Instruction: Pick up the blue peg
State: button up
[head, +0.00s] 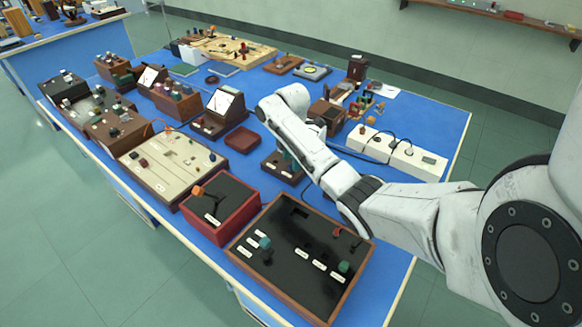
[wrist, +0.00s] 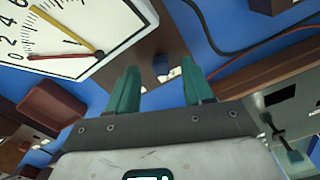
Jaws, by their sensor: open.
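My gripper (wrist: 158,75) shows in the wrist view with its two teal fingers apart and nothing held between them. Beyond the fingertips is a brown wooden base, with a small dark upright piece (wrist: 160,68) showing in the gap. I cannot tell whether it is the blue peg. In the head view my gripper (head: 287,160) is partly hidden by my arm, low over a small brown base (head: 283,174) in the middle of the blue bench. No peg is clearly blue in either view.
A white-faced dial meter (head: 222,103) stands left of my gripper and also shows in the wrist view (wrist: 75,35). A brown tray (head: 241,139) lies between them. Black-topped boxes (head: 300,255) sit in front, white power units (head: 385,148) and cables to the right.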

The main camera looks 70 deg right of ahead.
jog(key=shift+f, duration=1)
grip_shut()
